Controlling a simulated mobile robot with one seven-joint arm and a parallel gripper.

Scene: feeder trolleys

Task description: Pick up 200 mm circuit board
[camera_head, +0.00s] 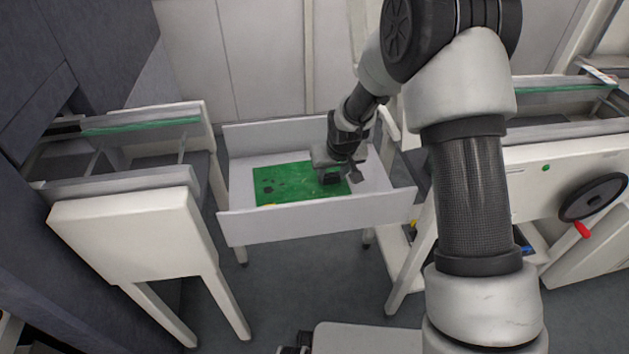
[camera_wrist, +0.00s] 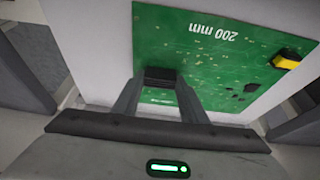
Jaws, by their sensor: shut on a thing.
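The green circuit board (camera_head: 285,182) lies in a white open-topped tray (camera_head: 315,228) in the middle of the head view. In the wrist view the board (camera_wrist: 215,60) fills the upper right and carries the print "200 mm", upside down. My gripper (camera_head: 335,178) is over the board's right part. In the wrist view my gripper (camera_wrist: 158,82) has its fingers on a black block (camera_wrist: 160,74) near the board's edge and is shut on it. The block seems to be part of the board. I cannot tell whether the board is lifted off the tray floor.
A trolley with rails (camera_head: 130,195) stands at left, with a green board (camera_head: 140,127) between its rails. Another white trolley with a black handwheel (camera_head: 592,197) stands at right. A yellow part (camera_wrist: 287,60) sits on the board. The tray walls rise around the board.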

